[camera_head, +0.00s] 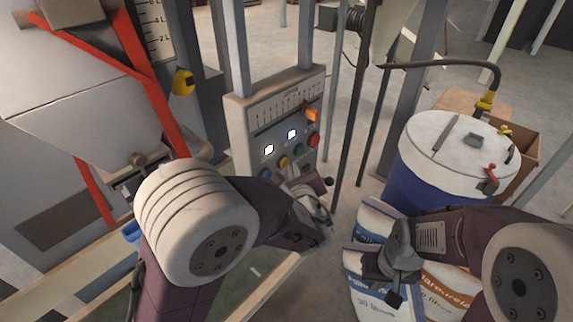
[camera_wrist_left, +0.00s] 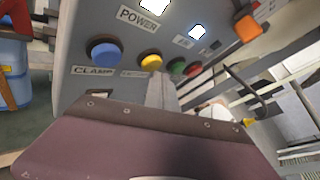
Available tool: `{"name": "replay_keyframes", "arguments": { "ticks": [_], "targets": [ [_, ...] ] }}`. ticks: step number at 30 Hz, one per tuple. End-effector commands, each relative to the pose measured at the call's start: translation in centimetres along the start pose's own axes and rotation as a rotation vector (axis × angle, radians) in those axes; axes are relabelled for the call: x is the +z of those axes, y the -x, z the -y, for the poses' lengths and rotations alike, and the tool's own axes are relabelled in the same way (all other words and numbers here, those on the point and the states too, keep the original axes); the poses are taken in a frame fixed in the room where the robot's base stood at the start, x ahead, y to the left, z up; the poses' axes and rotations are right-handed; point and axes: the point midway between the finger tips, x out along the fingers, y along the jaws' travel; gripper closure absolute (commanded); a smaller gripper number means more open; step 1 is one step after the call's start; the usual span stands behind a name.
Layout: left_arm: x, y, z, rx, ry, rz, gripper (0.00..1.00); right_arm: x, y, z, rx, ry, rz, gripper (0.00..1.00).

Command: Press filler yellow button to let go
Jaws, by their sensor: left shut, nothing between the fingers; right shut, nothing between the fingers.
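The filler's control panel (camera_head: 243,118) stands upright at the centre of the head view. Its yellow button (camera_head: 284,161) sits low on the face, between a blue button and a green button (camera_head: 299,150). The left wrist view shows the yellow button (camera_wrist_left: 151,62) close up; its label is too blurred to read. My left gripper (camera_wrist_left: 161,84) is shut and empty, its tip just below the yellow button; whether it touches cannot be told. In the head view my left gripper (camera_head: 318,200) is in front of the panel's lower part. My right gripper (camera_head: 392,285) is shut and empty above the sacks.
A blue button (camera_wrist_left: 104,53) marked CLAMP is left of the yellow one; a red button (camera_wrist_left: 193,69) and orange switch (camera_wrist_left: 247,28) are to the right. A blue drum with a white lid (camera_head: 435,130) stands behind.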

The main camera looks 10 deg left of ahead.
Motion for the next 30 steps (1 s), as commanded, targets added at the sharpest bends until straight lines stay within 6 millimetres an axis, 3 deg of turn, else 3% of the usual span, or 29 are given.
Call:
{"name": "replay_keyframes", "arguments": {
  "ticks": [30],
  "targets": [
    [0.56, -0.76, -0.53, 0.000, 0.000, 0.000, 1.00, 0.08, -0.75, -0.01, 0.000, 0.000, 0.000, 1.00]
  ]
}}
